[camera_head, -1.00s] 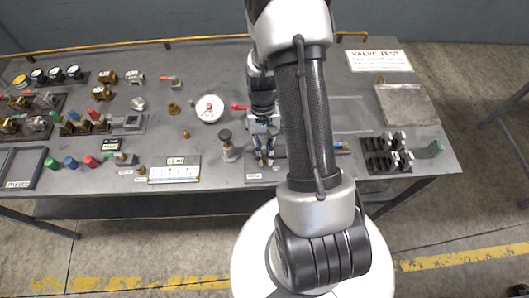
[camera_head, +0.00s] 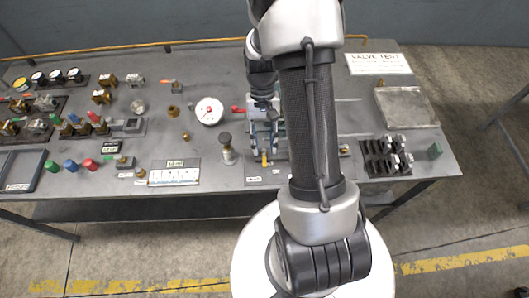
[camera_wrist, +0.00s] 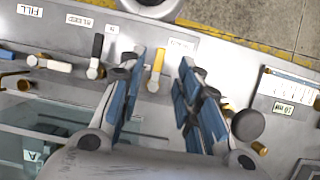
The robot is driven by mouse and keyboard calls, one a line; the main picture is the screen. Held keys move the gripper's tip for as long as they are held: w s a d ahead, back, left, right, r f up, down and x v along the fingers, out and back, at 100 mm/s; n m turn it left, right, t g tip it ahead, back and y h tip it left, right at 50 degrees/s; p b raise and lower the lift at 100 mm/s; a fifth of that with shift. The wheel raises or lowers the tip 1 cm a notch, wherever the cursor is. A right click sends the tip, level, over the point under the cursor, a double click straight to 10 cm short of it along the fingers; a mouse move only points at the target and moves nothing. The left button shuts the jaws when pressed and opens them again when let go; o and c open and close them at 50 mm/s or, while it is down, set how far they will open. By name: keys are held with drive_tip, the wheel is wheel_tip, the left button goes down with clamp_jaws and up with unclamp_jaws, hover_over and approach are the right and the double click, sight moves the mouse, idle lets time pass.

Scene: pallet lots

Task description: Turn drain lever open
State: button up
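A lever with a yellow handle (camera_wrist: 157,64) stands near the front edge of the bench; it also shows in the head view (camera_head: 265,160). I cannot read the small label (camera_wrist: 180,43) beside it, so I cannot confirm its name. My gripper (camera_wrist: 163,60) is open, with its blue-padded fingers on either side of the yellow handle and visible gaps to it. It points down at the bench in the head view (camera_head: 265,142). A black-handled lever (camera_wrist: 97,48) and a blue-and-white one (camera_wrist: 55,66) sit to the left in the wrist view.
FILL (camera_wrist: 30,10) and BLEED (camera_wrist: 80,20) labels mark the bench edge. A round dark knob (camera_wrist: 247,125) stands close to the right finger. A dark valve block (camera_head: 385,158) is at right.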

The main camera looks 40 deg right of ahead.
drive_tip(key=v, duration=0.6)
drive_tip(key=shift+r, duration=0.2)
drive_tip(key=shift+w+d, duration=0.1)
drive_tip(key=s+a+r+n+t+h, duration=0.25)
drive_tip(key=a+r, duration=0.55)
drive_tip(key=r, duration=0.5)
drive_tip(key=s+a+r+n+t+b, duration=0.2)
drive_tip(key=s+a+r+n+t, duration=0.2)
drive_tip(key=s+a, duration=0.3)
drive_tip(key=s+r+t, duration=0.1)
drive_tip(key=s, duration=0.1)
drive_tip(key=shift+s+t, duration=0.3)
drive_tip(key=shift+t, duration=0.05)
drive_tip(key=shift+d, duration=0.15)
